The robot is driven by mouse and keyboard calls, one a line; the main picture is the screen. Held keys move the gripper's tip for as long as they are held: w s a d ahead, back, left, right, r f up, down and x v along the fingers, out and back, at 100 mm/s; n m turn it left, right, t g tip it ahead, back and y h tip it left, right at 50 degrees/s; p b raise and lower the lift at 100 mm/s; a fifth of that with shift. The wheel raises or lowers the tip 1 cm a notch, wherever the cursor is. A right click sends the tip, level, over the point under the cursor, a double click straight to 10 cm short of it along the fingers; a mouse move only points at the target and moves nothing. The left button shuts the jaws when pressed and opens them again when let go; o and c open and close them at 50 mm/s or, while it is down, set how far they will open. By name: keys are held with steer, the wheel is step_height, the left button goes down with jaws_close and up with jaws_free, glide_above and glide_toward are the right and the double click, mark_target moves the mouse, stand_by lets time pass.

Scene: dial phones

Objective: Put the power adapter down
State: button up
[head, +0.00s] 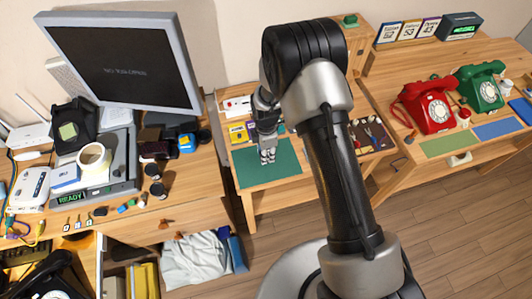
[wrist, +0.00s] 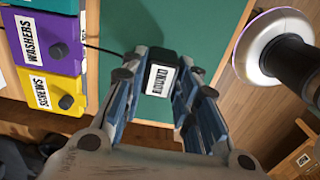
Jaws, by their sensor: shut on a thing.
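The power adapter (wrist: 161,72) is a small black block with a white label on it, seen between the fingertips in the wrist view. A thin dark cable (wrist: 102,47) shows to its left. My gripper (wrist: 160,80) is shut on the adapter, with one finger on each side of it. The green mat (wrist: 150,110) lies beneath. In the head view my gripper (head: 267,157) points down over the green mat (head: 282,172) on the middle desk. The adapter is too small to make out there, and its gap to the mat is hard to judge.
A tray of tools (head: 370,135) lies to the right. A red phone (head: 428,107) and a green phone (head: 482,88) stand on the right desk.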

steer(key=shift+f, duration=0.2)
steer(key=o, duration=0.8)
steer(key=shift+r, duration=0.15)
